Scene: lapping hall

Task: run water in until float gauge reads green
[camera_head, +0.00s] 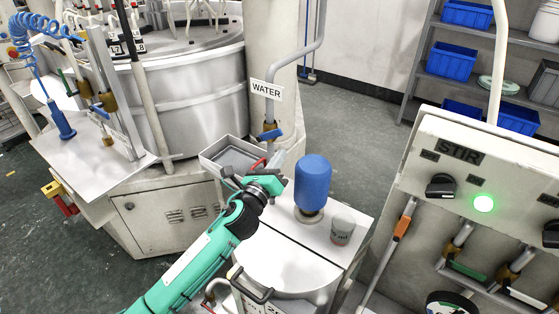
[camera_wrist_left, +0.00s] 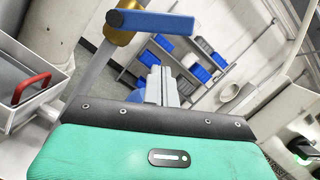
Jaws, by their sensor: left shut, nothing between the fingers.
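The water pipe (camera_head: 321,30) carries a white WATER sign (camera_head: 266,90). Below it is a brass valve with a blue lever (camera_head: 269,136). In the left wrist view the blue lever (camera_wrist_left: 152,22) lies crosswise at the top, its brass body (camera_wrist_left: 123,36) at its left end. My left gripper (camera_head: 277,180) is below the valve, apart from the lever, beside the pipe's lower end. Its grey fingers (camera_wrist_left: 161,86) are shut and empty. I cannot pick out a float gauge for certain. My right gripper is not in view.
A grey tray (camera_head: 213,152) with a red handle (camera_wrist_left: 32,88) is left of the gripper. The STIR panel (camera_head: 460,155) with a lit green lamp (camera_head: 484,203) is further right.

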